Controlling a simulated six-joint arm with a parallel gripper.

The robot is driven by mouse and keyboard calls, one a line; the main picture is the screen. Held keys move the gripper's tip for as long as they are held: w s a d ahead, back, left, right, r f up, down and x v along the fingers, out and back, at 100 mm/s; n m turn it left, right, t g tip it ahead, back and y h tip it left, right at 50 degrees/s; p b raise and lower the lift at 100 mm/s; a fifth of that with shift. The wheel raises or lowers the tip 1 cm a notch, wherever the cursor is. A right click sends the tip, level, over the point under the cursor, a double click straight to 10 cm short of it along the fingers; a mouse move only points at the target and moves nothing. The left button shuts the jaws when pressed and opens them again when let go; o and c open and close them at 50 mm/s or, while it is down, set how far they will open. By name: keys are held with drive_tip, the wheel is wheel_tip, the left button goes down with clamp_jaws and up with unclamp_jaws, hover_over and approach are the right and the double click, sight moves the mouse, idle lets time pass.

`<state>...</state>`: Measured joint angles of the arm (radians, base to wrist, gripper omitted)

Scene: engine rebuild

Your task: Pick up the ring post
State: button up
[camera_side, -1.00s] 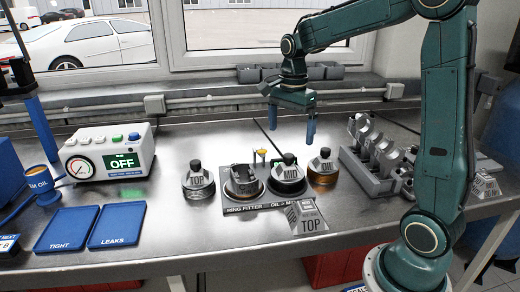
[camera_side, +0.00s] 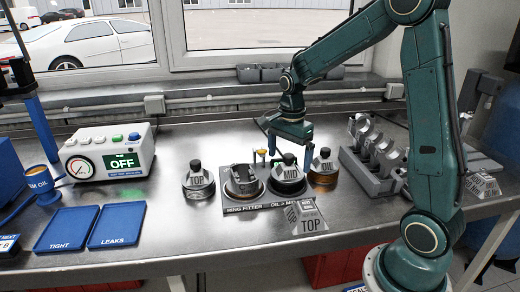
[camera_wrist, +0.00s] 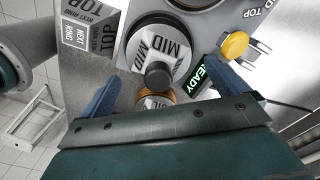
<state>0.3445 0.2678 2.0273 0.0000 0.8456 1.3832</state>
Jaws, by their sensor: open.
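Three ring posts with black knobs and printed collars show in the side view: TOP (camera_side: 198,181) at left, MID (camera_side: 287,178) on the fitter plate, and OIL (camera_side: 322,170) just right of it. My gripper (camera_side: 290,158) is open and low, close to the MID and OIL posts. In the wrist view, the MID post (camera_wrist: 172,50) lies ahead of my open jaws (camera_wrist: 167,80), its black knob between the finger lines. The OIL post (camera_wrist: 150,102) shows nearer, partly hidden by my gripper body. I cannot tell whether the fingers touch either post.
A TOP sign block (camera_side: 307,218) stands in front, a grey rack (camera_side: 375,160) at right. Two blue trays (camera_side: 63,229) and an OFF gauge box (camera_side: 108,155) are at left.

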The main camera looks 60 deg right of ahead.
sight(288, 168)
drive_tip(key=shift+s+a+f, duration=0.1)
drive_tip(key=shift+f, duration=2.25)
drive_tip(key=shift+c, duration=0.5)
drive_tip(key=c, duration=0.9)
drive_tip(key=shift+r, duration=0.25)
wheel_tip(288, 168, up, 20)
drive_tip(key=shift+f, duration=0.15)
